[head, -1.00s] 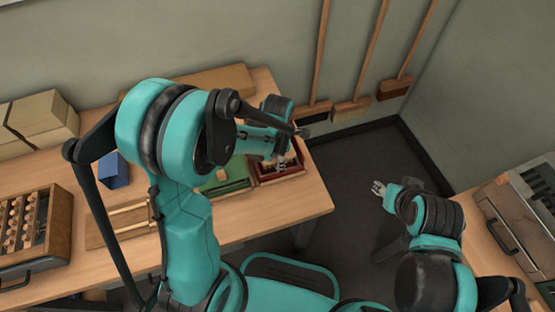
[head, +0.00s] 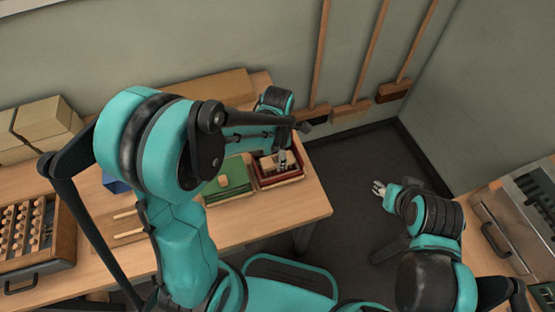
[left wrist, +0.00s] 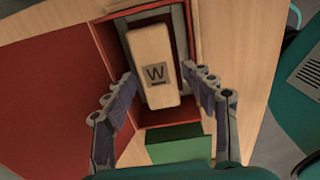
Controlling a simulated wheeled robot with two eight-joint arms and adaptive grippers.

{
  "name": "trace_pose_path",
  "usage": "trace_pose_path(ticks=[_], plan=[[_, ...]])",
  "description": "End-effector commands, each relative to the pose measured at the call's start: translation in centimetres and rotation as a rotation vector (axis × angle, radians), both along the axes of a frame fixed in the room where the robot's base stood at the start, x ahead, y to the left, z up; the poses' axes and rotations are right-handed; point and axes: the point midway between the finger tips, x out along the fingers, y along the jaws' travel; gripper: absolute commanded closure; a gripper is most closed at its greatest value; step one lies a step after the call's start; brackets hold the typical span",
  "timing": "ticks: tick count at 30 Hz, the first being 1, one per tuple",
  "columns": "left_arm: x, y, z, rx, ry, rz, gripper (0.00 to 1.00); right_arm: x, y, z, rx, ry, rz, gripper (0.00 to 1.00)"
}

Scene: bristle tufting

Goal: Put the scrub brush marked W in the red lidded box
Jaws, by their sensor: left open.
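The scrub brush marked W (left wrist: 153,65) is a pale wooden block with a dark W label on its upper face. In the left wrist view it lies within the red-walled box (left wrist: 120,77), and a broad red panel (left wrist: 50,85) spreads to the left. The red box (head: 299,178) stands near the right end of the table in the head view, its top open. My left gripper (head: 283,158) is over the box; its open fingers (left wrist: 166,100) are apart on either side of the brush's near end. My right gripper (head: 379,188) is away from the table, over the floor; its jaw gap is too small to judge.
A green box (head: 232,178) stands just left of the red one and also shows in the left wrist view (left wrist: 175,144). A blue block (head: 113,184) is mostly behind my left arm. A wooden rack (head: 42,232) and cartons (head: 40,125) are at left. Brooms (head: 320,108) lean on the wall.

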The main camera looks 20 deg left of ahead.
Motion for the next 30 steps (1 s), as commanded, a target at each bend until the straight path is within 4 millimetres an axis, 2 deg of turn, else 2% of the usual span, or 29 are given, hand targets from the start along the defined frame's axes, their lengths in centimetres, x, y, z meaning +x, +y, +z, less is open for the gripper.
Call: trace_pose_path(ticks=[1,6,13,16,20,24,30], plan=[[0.0,0.0,1.7,0.0,0.0,0.0,0.42,0.0,0.0,0.9,0.0,0.0,0.0,0.6],[-0.1,0.0,5.1,0.0,0.0,0.0,0.42,0.0,0.0,2.2,0.0,0.0,0.0,0.6],[-0.1,0.0,7.4,-0.001,-0.003,-0.01,0.42,0.0,0.0,2.8,0.0,0.0,0.0,0.6],[-0.6,0.3,8.4,-0.002,-0.028,-0.096,0.42,0.0,0.0,2.8,0.0,0.0,0.0,0.6],[-2.0,1.1,10.7,0.012,-0.114,-0.389,0.42,0.0,0.0,2.8,0.0,0.0,0.0,0.6],[-4.4,2.2,13.4,0.09,-0.24,-0.848,0.42,0.0,0.0,2.8,0.0,0.0,0.0,0.6],[-7.7,3.6,15.7,0.322,-0.362,-1.491,0.42,0.0,0.0,2.8,0.0,0.0,0.0,0.6]])
